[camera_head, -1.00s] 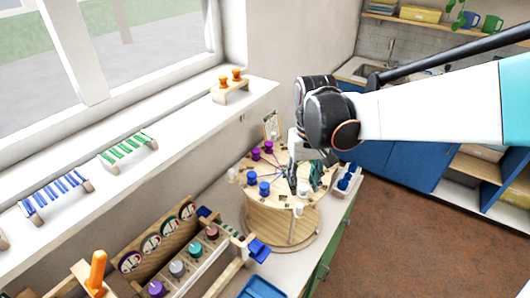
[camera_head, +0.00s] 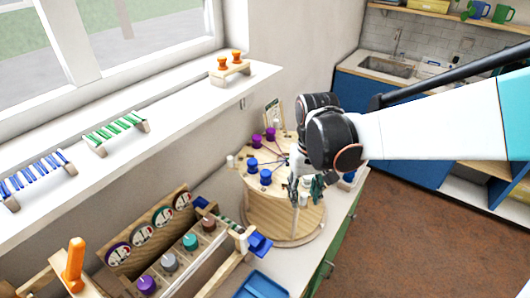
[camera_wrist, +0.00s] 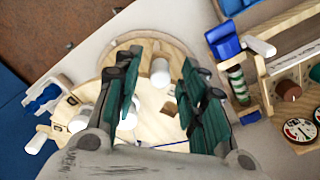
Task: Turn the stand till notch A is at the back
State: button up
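The stand (camera_head: 262,212) is a round wooden drum on a wider round base. Its top carries purple, blue and white pegs, and thin dark lines fan across it. I cannot read any notch letter. My gripper (camera_head: 303,188) is over the stand's near right side, beside a white peg, and covers part of the top. In the wrist view my gripper (camera_wrist: 160,95) has its two green-padded fingers apart. I cannot tell whether either finger touches the stand.
A wooden rack with dials and coloured knobs (camera_head: 190,242) stands left of the stand, with a blue tray (camera_head: 262,286) in front. The wall and windowsill (camera_head: 170,110) are behind. A small card (camera_head: 273,112) stands behind the stand. The counter's right edge is close.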

jog(key=shift+s+a, duration=0.1)
grip_shut()
jog(key=shift+w+d+n, duration=3.8)
jog(key=shift+d+n, duration=0.6)
jog(key=shift+d, duration=1.35)
jog(key=shift+w+d+n, duration=0.45)
jog(key=shift+w+n, duration=1.1)
jog(key=shift+w, duration=0.75)
jog(key=shift+w+d+n, duration=0.5)
jog(key=shift+w+n, duration=1)
jog(key=shift+w, duration=0.75)
jog(key=shift+w+d+n, duration=0.45)
jog(key=shift+w+n, duration=1.1)
jog(key=shift+w, duration=0.75)
